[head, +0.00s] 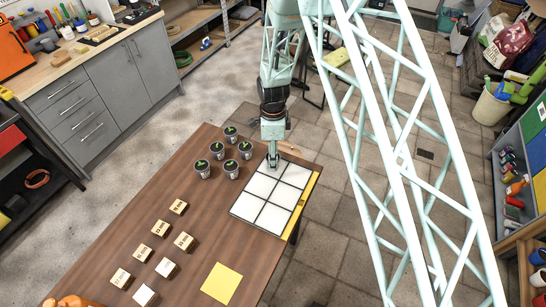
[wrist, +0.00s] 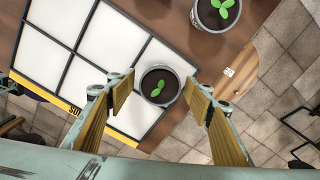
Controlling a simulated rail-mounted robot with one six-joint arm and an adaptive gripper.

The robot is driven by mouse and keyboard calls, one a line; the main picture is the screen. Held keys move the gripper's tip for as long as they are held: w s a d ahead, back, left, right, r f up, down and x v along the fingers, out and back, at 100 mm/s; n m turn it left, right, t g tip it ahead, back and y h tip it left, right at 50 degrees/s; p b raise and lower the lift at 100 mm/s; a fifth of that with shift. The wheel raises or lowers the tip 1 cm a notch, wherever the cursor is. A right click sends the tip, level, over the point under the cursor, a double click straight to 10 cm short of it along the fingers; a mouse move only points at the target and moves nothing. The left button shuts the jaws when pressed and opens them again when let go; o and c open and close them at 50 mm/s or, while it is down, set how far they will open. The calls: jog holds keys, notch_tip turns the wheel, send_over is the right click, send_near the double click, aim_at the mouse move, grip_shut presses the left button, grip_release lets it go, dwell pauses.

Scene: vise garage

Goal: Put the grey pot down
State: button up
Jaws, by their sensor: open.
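My gripper (head: 273,160) is over the far end of the white grid tray (head: 233,210). In the wrist view my gripper (wrist: 158,80) is open, with a finger on each side of a grey pot (wrist: 159,98) holding dark soil and a green seedling. Gaps show between the fingers and the pot. The pot appears to stand at an end cell of the tray (wrist: 62,48); its base is hidden. In the head view I cannot make out this pot behind the gripper. Several similar pots (head: 202,169) stand on the table left of the tray; one (wrist: 215,15) shows at the wrist view's top.
Several small labelled wooden blocks (head: 160,228) and a yellow sheet (head: 221,283) lie on the brown table (head: 190,265). A yellow strip (head: 309,195) runs along the tray's right side, near the table edge. A light wooden piece (wrist: 240,70) lies beyond the pot.

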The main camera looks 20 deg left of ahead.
jog(key=shift+r, duration=0.15)
notch_tip(320, 180, up, 12)
jog(key=shift+b, duration=0.35)
dwell(0.8)
dwell(0.6)
jog(key=shift+r, duration=0.1)
